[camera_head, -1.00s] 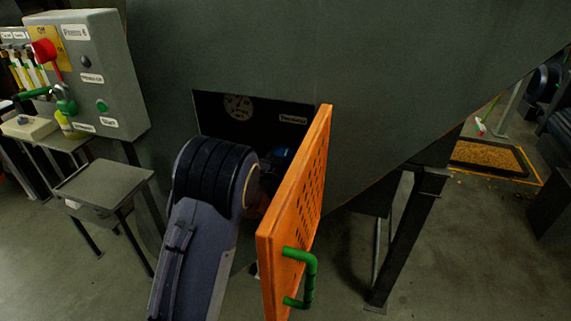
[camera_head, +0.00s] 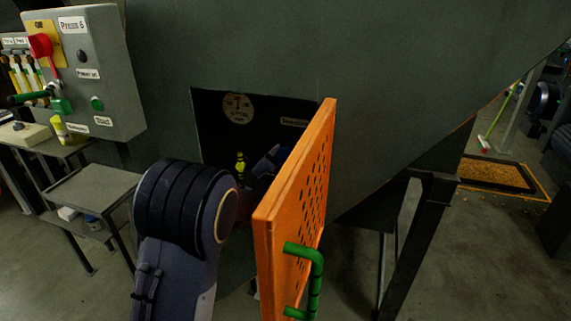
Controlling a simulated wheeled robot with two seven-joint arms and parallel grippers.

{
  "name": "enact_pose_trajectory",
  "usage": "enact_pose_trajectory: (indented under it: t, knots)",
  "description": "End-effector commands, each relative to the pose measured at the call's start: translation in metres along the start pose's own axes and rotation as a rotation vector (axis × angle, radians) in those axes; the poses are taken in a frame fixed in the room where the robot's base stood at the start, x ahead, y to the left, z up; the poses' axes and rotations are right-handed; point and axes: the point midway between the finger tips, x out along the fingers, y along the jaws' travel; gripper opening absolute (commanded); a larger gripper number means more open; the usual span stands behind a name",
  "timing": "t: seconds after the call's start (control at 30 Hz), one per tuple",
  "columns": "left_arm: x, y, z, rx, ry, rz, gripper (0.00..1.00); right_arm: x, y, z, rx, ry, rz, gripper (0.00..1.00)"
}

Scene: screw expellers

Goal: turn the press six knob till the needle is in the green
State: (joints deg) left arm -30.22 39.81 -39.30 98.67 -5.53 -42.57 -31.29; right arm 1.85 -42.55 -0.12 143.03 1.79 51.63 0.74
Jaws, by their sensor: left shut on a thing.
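The round pale gauge (camera_head: 238,108) shows in the dark opening (camera_head: 215,140) of the big grey press. Its needle and any green band are too small to read. A small label is beside it. My left arm reaches from the bottom into the opening, behind the open orange door. Part of my left gripper (camera_head: 268,162) shows dark blue beside the door's inner side. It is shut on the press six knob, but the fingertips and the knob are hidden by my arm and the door. My right gripper is out of view.
The perforated orange door (camera_head: 295,210) with a green handle (camera_head: 317,270) stands open, close to my arm. A yellow-green fitting (camera_head: 240,165) is inside the opening. The Press 6 control box (camera_head: 95,75) and a small grey table (camera_head: 95,188) are at left. Dark legs stand at right.

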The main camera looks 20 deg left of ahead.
Motion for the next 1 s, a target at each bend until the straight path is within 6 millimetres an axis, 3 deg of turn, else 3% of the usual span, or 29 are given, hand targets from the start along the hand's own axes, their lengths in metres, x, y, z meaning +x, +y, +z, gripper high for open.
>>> enact_pose_trajectory:
  t: [0.37, 0.4, 0.57, 0.87, 1.0]
  knots:
    - [0.0, 0.0, 0.0, 0.004, -0.001, 0.001, 0.39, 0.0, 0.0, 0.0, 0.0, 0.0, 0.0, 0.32]
    - [0.0, 0.0, 0.0, 0.004, -0.001, 0.001, 0.64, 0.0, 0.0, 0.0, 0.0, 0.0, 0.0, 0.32]
    - [0.0, 0.0, 0.0, 0.004, -0.001, 0.001, 0.84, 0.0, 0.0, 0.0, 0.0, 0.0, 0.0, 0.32]
    - [-0.002, 0.0, 0.0, 0.003, 0.0, 0.0, 0.84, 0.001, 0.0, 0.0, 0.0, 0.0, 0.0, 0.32]
    - [-0.018, 0.0, 0.0, 0.002, 0.001, 0.0, 0.84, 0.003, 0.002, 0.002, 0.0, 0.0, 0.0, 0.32]
